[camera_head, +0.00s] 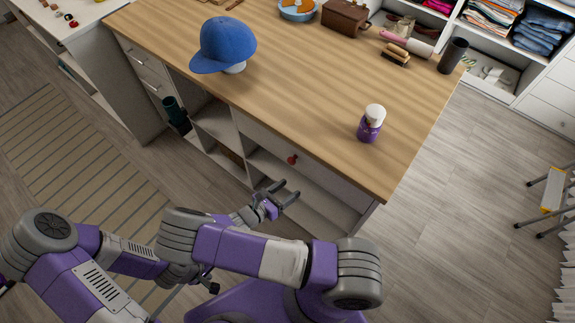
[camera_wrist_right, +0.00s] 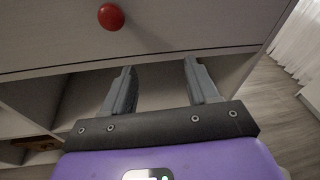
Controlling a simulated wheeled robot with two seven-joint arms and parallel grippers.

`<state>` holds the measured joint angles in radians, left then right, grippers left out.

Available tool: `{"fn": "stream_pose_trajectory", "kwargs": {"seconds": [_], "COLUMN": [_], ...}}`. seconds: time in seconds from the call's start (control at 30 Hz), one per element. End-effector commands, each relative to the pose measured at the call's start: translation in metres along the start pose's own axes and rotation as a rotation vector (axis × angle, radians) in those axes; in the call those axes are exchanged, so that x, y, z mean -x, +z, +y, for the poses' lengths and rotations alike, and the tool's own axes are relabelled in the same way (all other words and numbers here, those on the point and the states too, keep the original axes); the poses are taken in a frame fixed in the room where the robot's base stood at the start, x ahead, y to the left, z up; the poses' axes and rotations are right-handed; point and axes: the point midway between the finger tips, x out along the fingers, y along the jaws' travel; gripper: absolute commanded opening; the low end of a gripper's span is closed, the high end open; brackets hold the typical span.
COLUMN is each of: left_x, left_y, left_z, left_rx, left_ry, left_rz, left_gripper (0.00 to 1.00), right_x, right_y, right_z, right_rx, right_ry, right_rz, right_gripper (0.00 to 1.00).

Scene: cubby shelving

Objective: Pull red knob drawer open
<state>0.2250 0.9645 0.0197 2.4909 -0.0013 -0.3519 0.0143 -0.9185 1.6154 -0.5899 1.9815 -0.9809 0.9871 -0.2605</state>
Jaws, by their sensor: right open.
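The red knob (camera_head: 292,160) sits on the pale front of a drawer (camera_head: 322,180) under the wooden counter's edge. The drawer looks shut. In the right wrist view the knob (camera_wrist_right: 111,16) is at the top, left of centre, on the drawer front (camera_wrist_right: 190,25). My right gripper (camera_head: 287,191) is open and empty, below the knob and apart from it. In the wrist view its two fingers (camera_wrist_right: 158,66) point toward the drawer's lower edge, with the knob above and to their left. A small dark part that may be my left gripper (camera_head: 213,288) shows behind my right arm; its jaws are unclear.
Open cubbies (camera_head: 222,125) lie left of and below the drawer. The wooden counter (camera_head: 300,85) holds a blue cap (camera_head: 225,42), a purple bottle with a white top (camera_head: 371,124), brushes and a brown box (camera_head: 345,17). A step stool (camera_head: 553,190) stands at right on open floor.

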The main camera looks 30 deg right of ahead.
Motion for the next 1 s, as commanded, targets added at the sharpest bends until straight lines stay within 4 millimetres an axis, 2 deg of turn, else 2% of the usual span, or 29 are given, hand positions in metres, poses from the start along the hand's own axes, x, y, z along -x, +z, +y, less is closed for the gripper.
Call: {"fn": "stream_pose_trajectory", "kwargs": {"seconds": [0.03,0.1,0.23,0.7,1.0], "left_x": [-0.002,-0.002,-0.003,-0.01,-0.01], "left_y": [0.0,0.0,0.0,-0.001,-0.001], "left_z": [-0.001,-0.001,-0.001,-0.004,-0.004], "left_rx": [0.0,0.0,0.0,0.0,0.0], "left_ry": [0.0,0.0,0.0,0.0,0.0], "left_rz": [0.0,0.0,0.0,0.0,0.0], "left_gripper": [0.83,0.83,0.83,0.83,0.83], "right_x": [0.007,0.016,0.018,-0.044,-0.051], "right_y": [0.013,0.029,0.042,0.055,0.057], "right_z": [0.014,0.027,0.037,0.044,0.045], "right_rx": [0.012,0.021,0.028,0.028,0.027], "right_ry": [0.054,0.103,0.137,0.134,0.136], "right_rz": [-0.081,-0.161,-0.227,-0.224,-0.222], "right_gripper": [0.59,0.59,0.59,0.59,0.59]}}
